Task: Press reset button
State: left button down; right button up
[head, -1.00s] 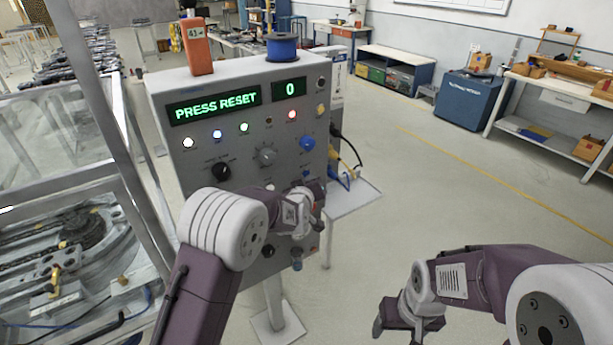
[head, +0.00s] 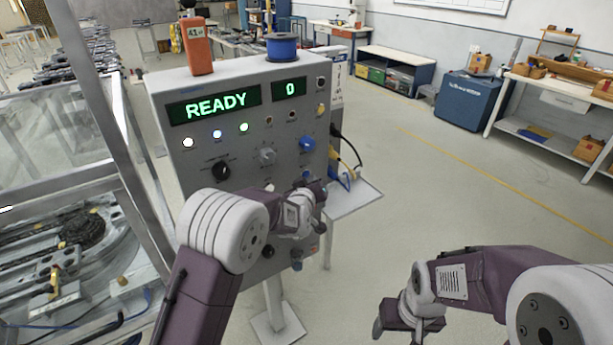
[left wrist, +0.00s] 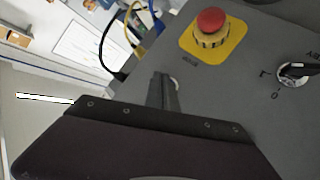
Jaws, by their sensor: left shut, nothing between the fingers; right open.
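The grey control panel (head: 240,165) stands upright on a post, and its green display (head: 216,106) reads "READY". My left gripper (head: 316,195) is shut and empty at the panel's right side. In the left wrist view its closed fingers (left wrist: 165,80) point at the panel face, right at a small pale round button (left wrist: 175,84) that they partly hide. I cannot tell whether they touch it, and no label on it is readable. My right gripper (head: 400,325) is open and empty, low over the floor, well away from the panel.
A red mushroom button (left wrist: 210,20) on a yellow plate and a black rotary switch (left wrist: 297,70) are close to my left fingers. A blue spool (head: 282,47) and an orange meter (head: 197,45) stand on the panel top. Cables hang at its right side.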

pick_arm(q)
jog(key=shift+s+d, duration=0.1)
jog(key=shift+s, duration=0.05)
jog(key=s+d, duration=0.1)
jog(key=s, duration=0.1)
jog(key=s+d, duration=0.2)
dwell(0.5)
dwell(0.4)
jog(key=s+a+f+m+g, duration=0.1)
jog(key=s+a+f+g, duration=0.2)
jog(key=s+a, duration=0.3)
jog(key=s+a+f+m+g+y, duration=0.1)
jog(key=s+a+f+g, duration=0.3)
jog(key=s, duration=1.2)
jog(key=s+a+f+m+g, duration=0.1)
jog(key=s+a+f+g, duration=0.3)
jog(key=s+a+g, duration=0.2)
jog(key=s+a, duration=0.2)
jog(key=s, duration=0.2)
jog(key=shift+s+a+f+m+y, duration=0.2)
jog(key=shift+s+m+y, duration=0.1)
jog(key=shift+s+m, duration=0.1)
